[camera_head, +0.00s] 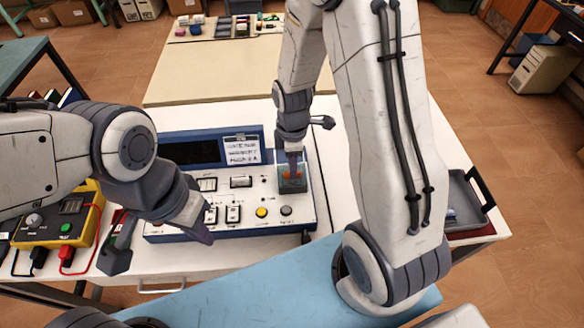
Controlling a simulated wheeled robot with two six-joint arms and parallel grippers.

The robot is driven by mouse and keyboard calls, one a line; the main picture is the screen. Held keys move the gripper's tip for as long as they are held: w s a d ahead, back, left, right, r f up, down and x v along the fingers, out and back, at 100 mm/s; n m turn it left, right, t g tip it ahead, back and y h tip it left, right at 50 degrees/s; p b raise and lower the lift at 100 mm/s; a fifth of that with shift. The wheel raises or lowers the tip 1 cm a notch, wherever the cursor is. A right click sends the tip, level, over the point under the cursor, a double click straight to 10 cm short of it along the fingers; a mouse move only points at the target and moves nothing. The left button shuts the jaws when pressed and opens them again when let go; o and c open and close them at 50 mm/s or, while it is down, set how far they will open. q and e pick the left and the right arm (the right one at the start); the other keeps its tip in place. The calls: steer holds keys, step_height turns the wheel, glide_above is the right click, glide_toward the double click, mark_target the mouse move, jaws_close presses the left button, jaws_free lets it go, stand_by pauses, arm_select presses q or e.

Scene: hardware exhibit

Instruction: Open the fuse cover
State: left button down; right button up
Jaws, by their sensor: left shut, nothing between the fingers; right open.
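The blue-and-white control panel (240,222) stands on the white table. The fuse cover (301,180) is a small clear box at its right end, with something orange inside; it looks closed, though the gripper partly hides it. My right gripper (293,160) points down at the fuse cover from above and behind; its fingertips are in front of or against the cover, and I cannot tell if they touch. It is open. My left gripper (203,235) is shut and empty, in front of the panel's left part, hiding some of its face.
A yellow meter (75,215) with red and black leads sits at the left. A grey tray (465,200) is at the right. The panel has a dark screen (190,153), switches, and a yellow button (261,212). A beige mat (215,70) behind is mostly clear.

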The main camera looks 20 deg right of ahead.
steer(key=shift+f, duration=1.2)
jaws_close()
stand_by(0.6)
